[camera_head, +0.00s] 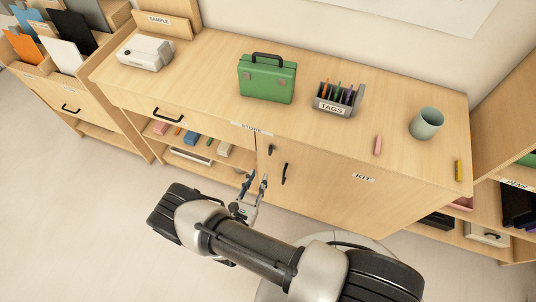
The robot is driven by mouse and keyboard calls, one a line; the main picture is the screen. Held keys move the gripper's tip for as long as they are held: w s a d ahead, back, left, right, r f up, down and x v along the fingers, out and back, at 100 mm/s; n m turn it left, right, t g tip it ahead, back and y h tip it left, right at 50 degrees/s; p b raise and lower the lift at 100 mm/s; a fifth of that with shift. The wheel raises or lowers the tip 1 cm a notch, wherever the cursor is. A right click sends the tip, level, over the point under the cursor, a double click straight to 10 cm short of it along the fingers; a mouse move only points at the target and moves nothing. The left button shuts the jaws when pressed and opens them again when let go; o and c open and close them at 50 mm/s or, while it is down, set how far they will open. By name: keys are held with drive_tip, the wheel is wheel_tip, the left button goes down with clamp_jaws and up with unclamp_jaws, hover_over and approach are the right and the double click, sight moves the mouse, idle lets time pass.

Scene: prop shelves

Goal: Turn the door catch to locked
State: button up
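The cabinet door labelled KIT (330,188) is closed, in the middle of the head view. A small dark catch (270,150) sits near the top of its left edge. Which way it is turned is too small to tell. A black bar handle (284,173) is on the door, below and right of the catch. My gripper (258,178) is in front of the cabinet, below the catch in the picture. Its two fingers are apart with nothing seen between them. It appears clear of the catch.
Open shelves (190,150) with small items lie left of the door. Floor is clear at lower left.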

sight(269, 151)
drive_tip(key=b+x, duration=0.1)
drive_tip(key=x, duration=0.9)
drive_tip(key=shift+w+d, duration=0.15)
drive_tip(key=shift+w, duration=0.25)
drive_tip(key=shift+c, duration=0.4)
clamp_jaws()
